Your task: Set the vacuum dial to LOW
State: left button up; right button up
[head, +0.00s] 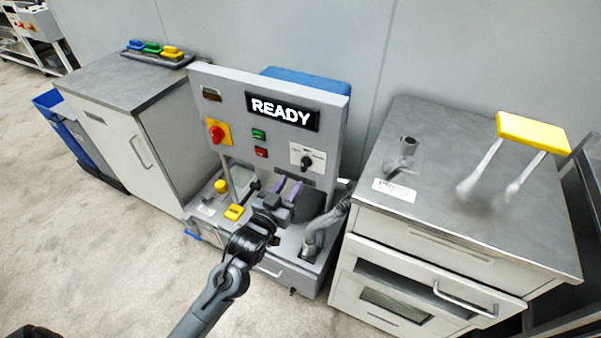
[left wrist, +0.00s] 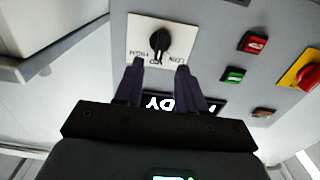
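The vacuum dial (head: 306,161) is a black knob on a white plate, on the upright grey panel of the machine. In the left wrist view the dial (left wrist: 159,42) appears upside down, with HIGH at the left and LOW at the right. Its knob stands roughly vertical there, between the two labels; its exact setting is too small to tell. My left gripper (head: 289,184) is just below and in front of the dial. It also shows in the left wrist view (left wrist: 160,67), its two purple fingers apart and empty, with the dial beyond the gap. My right gripper is not in view.
The panel also carries a READY display (head: 283,112), a green button (head: 258,134), a red button (head: 261,152) and a red knob on yellow (head: 217,132). A hose (head: 326,222) rises at the right. Cabinets (head: 140,85) stand on both sides.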

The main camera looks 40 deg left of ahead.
aim_at(303, 167)
pick_arm(q)
jog(key=shift+b+x, duration=0.7)
jog(key=shift+x, duration=2.9)
jog(key=shift+c, duration=0.3)
grip_shut()
